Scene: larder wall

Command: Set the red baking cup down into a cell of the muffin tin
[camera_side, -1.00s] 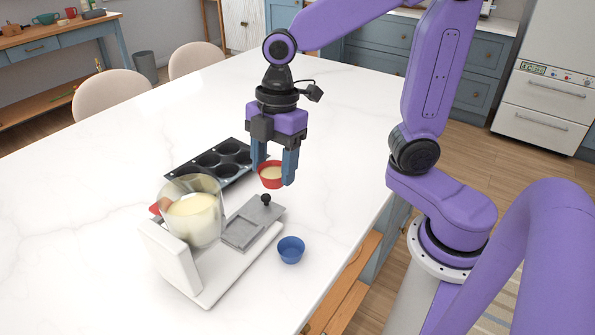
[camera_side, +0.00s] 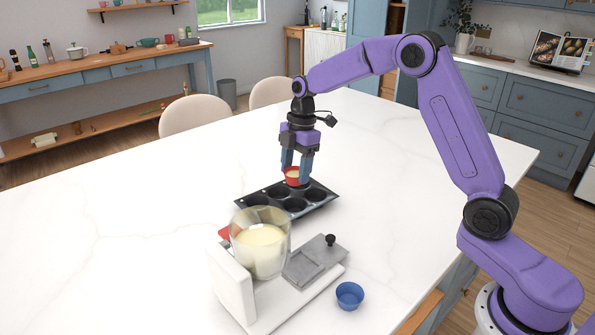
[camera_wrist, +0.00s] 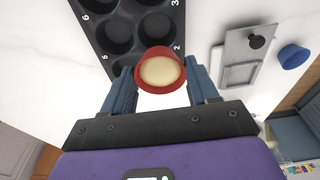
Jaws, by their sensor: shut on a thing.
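The red baking cup (camera_side: 292,176), filled with pale batter, is held between the two blue fingers of my gripper (camera_side: 296,174). It looks upright in the side view. In the wrist view the red cup (camera_wrist: 161,70) sits between the fingertips and covers part of the tin behind it. The dark muffin tin (camera_side: 328,202) lies on the white table, and the cup is above its far side. The tin's visible cells look empty; number labels show along its edges in the wrist view (camera_wrist: 137,32). The cup's exact height over the tin is hard to tell.
A batter dispenser with a clear bowl (camera_side: 262,245) and a grey plate with a black knob (camera_side: 330,240) stands in front of the tin. A blue cup (camera_side: 350,296) stands to its right. The table left of and behind the tin is clear.

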